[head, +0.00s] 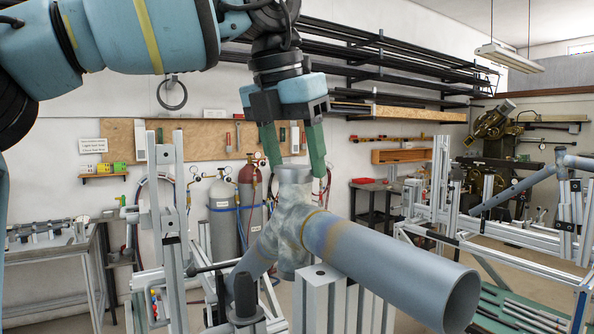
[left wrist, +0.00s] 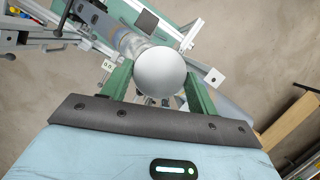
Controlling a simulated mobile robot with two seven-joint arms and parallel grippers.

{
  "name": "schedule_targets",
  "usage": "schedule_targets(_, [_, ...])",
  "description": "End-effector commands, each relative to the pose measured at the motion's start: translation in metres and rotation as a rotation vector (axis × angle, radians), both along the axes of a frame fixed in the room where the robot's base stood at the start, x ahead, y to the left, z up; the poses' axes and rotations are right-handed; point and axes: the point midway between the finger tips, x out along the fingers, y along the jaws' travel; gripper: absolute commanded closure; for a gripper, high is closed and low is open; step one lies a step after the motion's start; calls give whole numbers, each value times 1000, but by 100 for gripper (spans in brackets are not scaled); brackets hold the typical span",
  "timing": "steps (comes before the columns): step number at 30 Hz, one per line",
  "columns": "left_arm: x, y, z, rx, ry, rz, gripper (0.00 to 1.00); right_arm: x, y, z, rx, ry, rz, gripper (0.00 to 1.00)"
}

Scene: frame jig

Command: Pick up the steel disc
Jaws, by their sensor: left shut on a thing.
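The steel disc (left wrist: 160,70) is a plain, round, light grey plate. In the left wrist view it lies flat between the two green fingers of my left gripper (head: 296,166), which is shut on it. In the head view the fingers point down on either side of the top of the upright tube of a bicycle-like frame (head: 390,262). The disc is at the mouth of that short tube; I cannot tell whether it touches the rim. The disc hides the tube mouth in the left wrist view. My right gripper is not in view.
The tube frame rests on an aluminium jig (head: 325,292) with an upright post (head: 172,215) to the left. Gas cylinders (head: 222,215) stand behind against the wall. A second jig with a frame (head: 520,190) is at the right. A workbench (head: 60,255) is at the left.

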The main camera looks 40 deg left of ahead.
Motion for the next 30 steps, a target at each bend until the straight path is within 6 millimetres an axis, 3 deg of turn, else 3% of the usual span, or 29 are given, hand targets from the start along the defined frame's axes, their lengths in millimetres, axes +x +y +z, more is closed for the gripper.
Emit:
schedule_targets(3, [0,0,0,0,0,0,72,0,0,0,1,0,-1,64])
schedule_targets(14, [0,0,4,0,-2,0,72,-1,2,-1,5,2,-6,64])
schedule_targets(26, [1,0,35,-2,-2,0,72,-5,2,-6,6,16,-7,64])
schedule_targets(30, [-16,10,38,-1,-2,1,72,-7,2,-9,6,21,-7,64])
